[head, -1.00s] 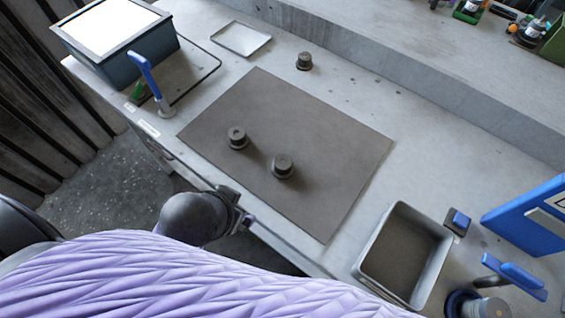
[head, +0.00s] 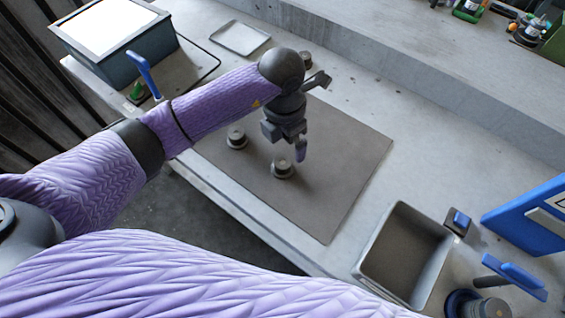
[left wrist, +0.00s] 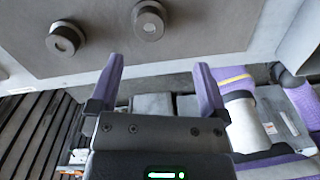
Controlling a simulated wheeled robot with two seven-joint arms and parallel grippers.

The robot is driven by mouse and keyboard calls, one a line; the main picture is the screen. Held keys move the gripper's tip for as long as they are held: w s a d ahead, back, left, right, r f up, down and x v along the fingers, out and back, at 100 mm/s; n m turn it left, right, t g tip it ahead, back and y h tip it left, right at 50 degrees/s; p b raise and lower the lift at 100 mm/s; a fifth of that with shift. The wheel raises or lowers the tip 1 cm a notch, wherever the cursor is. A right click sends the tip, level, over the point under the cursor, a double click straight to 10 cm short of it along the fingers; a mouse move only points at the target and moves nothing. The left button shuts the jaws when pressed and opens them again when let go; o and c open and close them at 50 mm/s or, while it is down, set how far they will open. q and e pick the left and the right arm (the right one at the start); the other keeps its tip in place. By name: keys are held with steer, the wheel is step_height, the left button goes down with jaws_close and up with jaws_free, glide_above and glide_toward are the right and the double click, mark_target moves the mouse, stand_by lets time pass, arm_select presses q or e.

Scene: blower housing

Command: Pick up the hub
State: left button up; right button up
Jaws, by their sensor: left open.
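Two dark, round, stepped parts that look like hubs stand on the grey-brown mat (head: 335,190): a left one (head: 237,138) and a right one (head: 282,168). A similar part (head: 306,57) behind the mat is partly hidden by my arm. I cannot tell which is the named hub. My left gripper (head: 300,152) is over the mat, above and just behind the right part, empty. In the left wrist view its two fingers (left wrist: 157,78) are spread apart, and two round parts (left wrist: 66,38) and (left wrist: 149,20) lie beyond them. My right gripper is not in view.
A grey open bin (head: 362,266) stands at the front right, beside blue-handled items (head: 515,275). A teal box (head: 125,62) and a shallow tray (head: 240,38) stand at the back left. The mat's right part is clear.

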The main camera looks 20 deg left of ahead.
mark_target(283, 161)
arm_select(q)
steer(key=shift+y, duration=0.3)
steer(key=f, duration=0.3)
steer(key=f+b, duration=0.1)
steer(key=f, duration=0.2)
steer(key=a+f+b, duration=0.1)
steer(key=f, duration=0.3)
steer(key=shift+w, duration=0.25)
steer(key=shift+r, duration=0.15)
jaws_close()
